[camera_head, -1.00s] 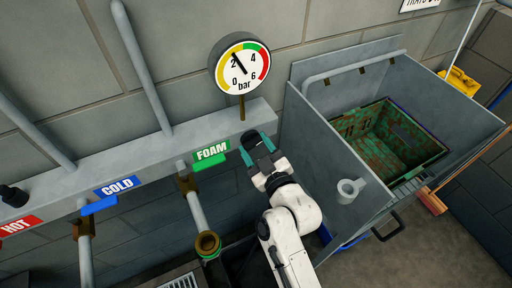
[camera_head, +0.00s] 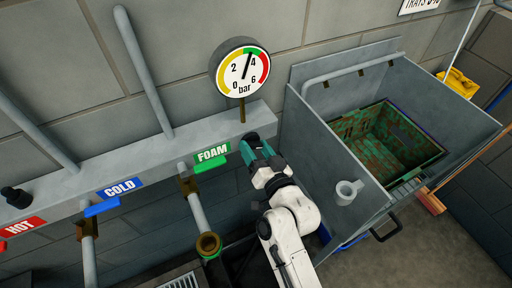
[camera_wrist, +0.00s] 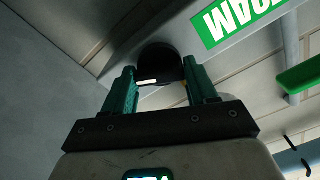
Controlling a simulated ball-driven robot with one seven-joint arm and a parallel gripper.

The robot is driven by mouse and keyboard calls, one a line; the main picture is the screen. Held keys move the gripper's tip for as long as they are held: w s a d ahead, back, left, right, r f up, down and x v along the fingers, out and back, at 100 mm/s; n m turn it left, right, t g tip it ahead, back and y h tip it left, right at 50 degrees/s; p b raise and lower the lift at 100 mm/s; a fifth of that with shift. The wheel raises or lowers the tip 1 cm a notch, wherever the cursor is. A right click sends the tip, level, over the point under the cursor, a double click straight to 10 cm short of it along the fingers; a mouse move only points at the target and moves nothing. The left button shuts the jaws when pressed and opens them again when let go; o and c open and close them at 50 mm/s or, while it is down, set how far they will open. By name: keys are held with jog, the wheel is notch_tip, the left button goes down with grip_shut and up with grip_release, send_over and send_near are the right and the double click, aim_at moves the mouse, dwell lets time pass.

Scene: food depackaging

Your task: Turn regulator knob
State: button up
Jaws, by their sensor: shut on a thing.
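The regulator knob is a black round knob (camera_wrist: 160,64) on the grey pipe housing, just right of the green FOAM label. It also shows in the head view (camera_head: 250,139), partly hidden by my fingers. My gripper (camera_head: 258,148) is shut on the knob, with one teal finger on each side of it in the wrist view (camera_wrist: 160,88). A white mark shows at the knob's lower edge. The round pressure gauge (camera_head: 243,72) stands above the housing. Its black needle points up and slightly right, between 2 and 4 and close to 4, near the start of the green band.
The FOAM label (camera_head: 212,154) has a green lever below it, left of my gripper. A grey metal sink (camera_head: 330,135) with a rusty green crate (camera_head: 436,157) stands close on the right.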

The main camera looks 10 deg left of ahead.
jog(key=shift+f+m, duration=0.1)
jog(key=shift+m, duration=0.5)
jog(key=o, duration=1)
jog(key=b+v, duration=0.3)
jog(key=v, duration=0.8)
jog(key=shift+w, duration=0.1)
